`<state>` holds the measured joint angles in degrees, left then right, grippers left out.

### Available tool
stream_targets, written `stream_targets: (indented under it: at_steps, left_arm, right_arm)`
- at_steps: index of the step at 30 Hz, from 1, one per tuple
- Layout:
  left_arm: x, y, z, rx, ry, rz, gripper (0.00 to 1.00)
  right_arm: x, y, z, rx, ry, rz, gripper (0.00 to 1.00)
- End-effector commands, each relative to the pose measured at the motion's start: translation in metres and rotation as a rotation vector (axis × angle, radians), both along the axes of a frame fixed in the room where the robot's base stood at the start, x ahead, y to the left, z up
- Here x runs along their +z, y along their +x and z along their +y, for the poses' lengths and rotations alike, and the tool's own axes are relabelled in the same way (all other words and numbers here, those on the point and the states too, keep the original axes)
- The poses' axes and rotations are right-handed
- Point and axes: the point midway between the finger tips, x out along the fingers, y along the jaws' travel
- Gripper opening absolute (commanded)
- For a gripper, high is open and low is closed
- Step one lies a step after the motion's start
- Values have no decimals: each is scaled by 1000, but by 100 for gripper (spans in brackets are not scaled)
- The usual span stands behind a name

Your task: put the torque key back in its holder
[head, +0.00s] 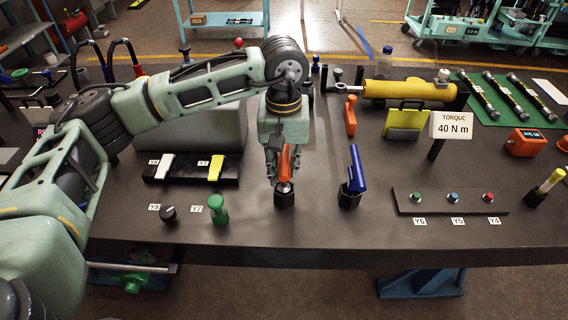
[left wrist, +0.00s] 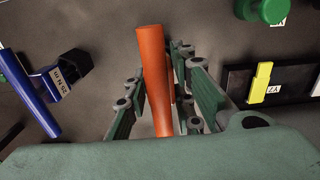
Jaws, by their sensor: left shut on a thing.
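An orange torque key (head: 285,160) is held upright in my left gripper (head: 281,168), which is shut on it. In the left wrist view the orange key (left wrist: 152,75) runs between the fingers of my left gripper (left wrist: 158,98). Its lower end is at the top of a black holder (head: 284,200) on the bench; I cannot tell how deep it sits. My right gripper is not in view.
Another orange handle (head: 350,116) is behind the blue key. A "TORQUE 40 N m" sign (head: 451,126) stands at right. A switch panel (head: 190,170), a green knob (head: 217,209) and a button strip (head: 450,200) flank the holders. The bench front between them is clear.

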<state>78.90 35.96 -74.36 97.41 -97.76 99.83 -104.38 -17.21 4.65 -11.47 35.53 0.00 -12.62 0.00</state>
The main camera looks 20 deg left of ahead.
Motion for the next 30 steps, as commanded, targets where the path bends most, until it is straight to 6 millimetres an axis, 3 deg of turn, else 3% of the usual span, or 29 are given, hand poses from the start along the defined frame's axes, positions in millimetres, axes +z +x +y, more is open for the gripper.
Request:
stream_targets:
  at_steps: [30]
  left_arm:
    - [-26, 0, 0, 0, -1, -1, 0]
  right_arm:
    - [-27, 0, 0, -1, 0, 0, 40]
